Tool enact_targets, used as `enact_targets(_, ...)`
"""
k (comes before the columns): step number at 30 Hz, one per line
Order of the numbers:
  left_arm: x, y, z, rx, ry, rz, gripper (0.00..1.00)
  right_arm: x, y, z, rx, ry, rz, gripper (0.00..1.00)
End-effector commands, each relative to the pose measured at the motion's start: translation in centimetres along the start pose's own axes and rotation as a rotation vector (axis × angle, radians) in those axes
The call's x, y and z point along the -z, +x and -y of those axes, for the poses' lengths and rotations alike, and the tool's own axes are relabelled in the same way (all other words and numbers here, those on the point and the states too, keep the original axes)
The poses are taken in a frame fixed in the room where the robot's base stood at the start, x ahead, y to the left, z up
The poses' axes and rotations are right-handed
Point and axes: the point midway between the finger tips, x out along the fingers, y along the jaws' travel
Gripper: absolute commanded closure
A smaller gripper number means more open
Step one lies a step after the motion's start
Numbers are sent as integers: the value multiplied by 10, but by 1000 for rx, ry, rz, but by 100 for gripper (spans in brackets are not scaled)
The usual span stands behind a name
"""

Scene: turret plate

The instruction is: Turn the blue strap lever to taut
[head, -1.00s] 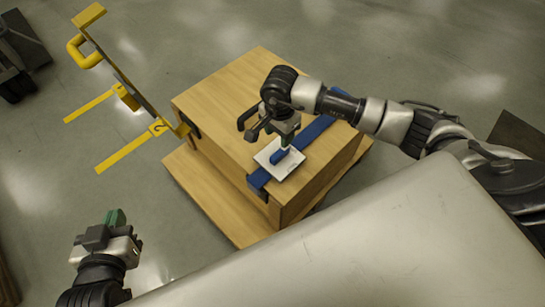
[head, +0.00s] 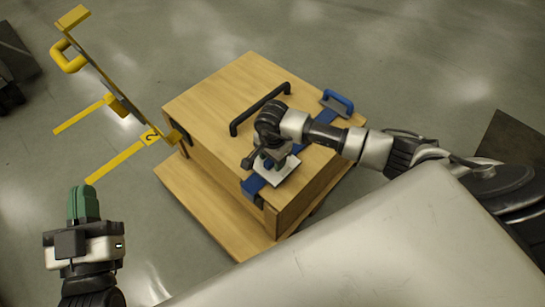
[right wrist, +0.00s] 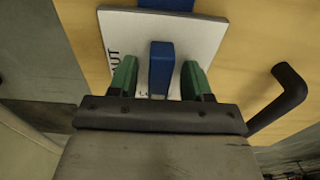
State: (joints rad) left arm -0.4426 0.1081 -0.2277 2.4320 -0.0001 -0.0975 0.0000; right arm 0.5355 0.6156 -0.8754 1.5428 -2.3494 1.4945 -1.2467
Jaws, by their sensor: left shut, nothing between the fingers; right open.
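The blue strap lever (right wrist: 161,68) stands out over a white plate (right wrist: 205,35) with the letters "AUT" printed on its left part in the right wrist view. My right gripper's two green fingers (right wrist: 161,80) are open, one on each side of the lever, with a gap showing at both sides. In the head view, my right gripper (head: 268,163) is over the plate (head: 284,170) and mostly hides the lever. The plate lies over the blue strap (head: 254,185) on the wooden crate (head: 215,95). My left gripper (head: 83,203) is shut and empty, away at the lower left.
A black bar handle (head: 260,108) is on the crate top, close to my right wrist; it shows in the right wrist view too (right wrist: 284,98). A yellow forked frame (head: 105,75) stands left of the crate.

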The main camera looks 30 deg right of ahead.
Motion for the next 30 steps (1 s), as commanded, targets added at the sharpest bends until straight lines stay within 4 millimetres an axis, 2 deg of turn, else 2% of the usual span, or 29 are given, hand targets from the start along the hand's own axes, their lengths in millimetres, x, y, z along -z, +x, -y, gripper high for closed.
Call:
enact_targets(2, 0, 0, 0, 0, 0, 1, 100, 0, 0, 0, 0, 0, 0, 54)
enact_targets(11, 0, 0, 0, 0, 0, 2, 100, 0, 0, 0, 0, 0, 0, 100)
enact_targets(21, -3, 0, 0, 1, 1, 29, 100, 0, -1, 0, -1, 50, -1, 100)
enact_targets(30, -23, -5, 5, 11, 6, 210, 100, 2, -2, 2, -2, 253, -4, 100)
